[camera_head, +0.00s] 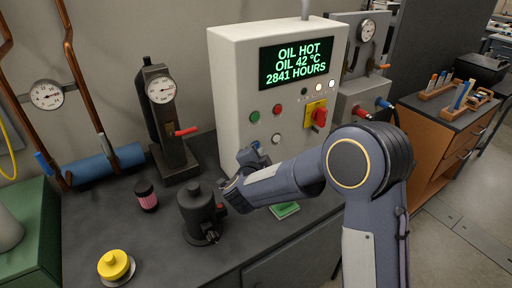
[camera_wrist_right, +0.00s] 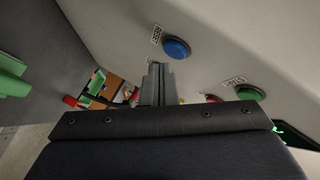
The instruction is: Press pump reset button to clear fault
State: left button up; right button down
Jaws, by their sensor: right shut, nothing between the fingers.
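A pale control cabinet (camera_head: 232,75) stands on the bench, its screen (camera_head: 296,64) reading "OIL HOT, OIL 42 °C, 2841 HOURS". In the right wrist view a blue button (camera_wrist_right: 177,48) sits beside a "RESET" label (camera_wrist_right: 156,35). In the head view the blue button (camera_head: 256,144) shows just above my right gripper (camera_head: 250,156). My right gripper is shut and empty, and its closed fingers (camera_wrist_right: 157,70) show close to the blue button in the wrist view. I cannot tell whether they touch the panel. My left gripper is out of view.
A green button (camera_head: 254,116), a red button (camera_head: 277,108), a pale button (camera_head: 276,138) and a red rotary switch (camera_head: 319,116) share the panel. A dark pump-like part (camera_head: 196,212), a pink-banded cylinder (camera_head: 146,196) and a yellow cap (camera_head: 114,264) stand on the bench.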

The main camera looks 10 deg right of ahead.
jog(key=shift+w, duration=0.15)
jog(key=shift+w+a, duration=0.15)
jog(key=shift+w, duration=0.1)
jog(key=shift+w+a, duration=0.1)
jog(key=shift+w, duration=0.25)
dwell(0.5)
jog(key=shift+s, duration=0.15)
jog(key=shift+s+d+b, duration=0.25)
jog(key=shift+s+b, duration=0.1)
jog(key=shift+s, duration=0.25)
jog(key=s, duration=0.1)
jog(key=s+d+b, duration=0.1)
jog(key=s, duration=0.2)
jog(key=shift+s+d, duration=0.35)
